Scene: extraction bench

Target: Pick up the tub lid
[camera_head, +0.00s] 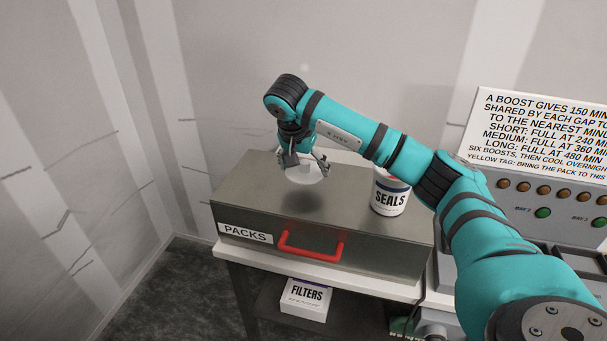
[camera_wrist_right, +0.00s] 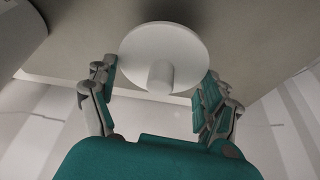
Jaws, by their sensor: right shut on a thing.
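The tub lid is a white round disc with a short knob; it shows in the head view (camera_head: 306,174) and in the right wrist view (camera_wrist_right: 165,44). My right gripper (camera_head: 305,163) is shut on the lid and holds it above the metal box, with a dark shadow below it. In the right wrist view the fingers (camera_wrist_right: 158,88) stand on either side of the lid; their exact contact is hard to see. The white SEALS tub (camera_head: 389,197) stands upright on the box, to the right of the lid, with some red at its top. My left gripper is not in view.
The metal PACKS box (camera_head: 243,193) with a red handle (camera_head: 311,246) sits on a white bench top (camera_head: 375,284). A FILTERS carton (camera_head: 305,299) is on the shelf below. A panel with a sign (camera_head: 545,135) and buttons stands at right. The box's left top is clear.

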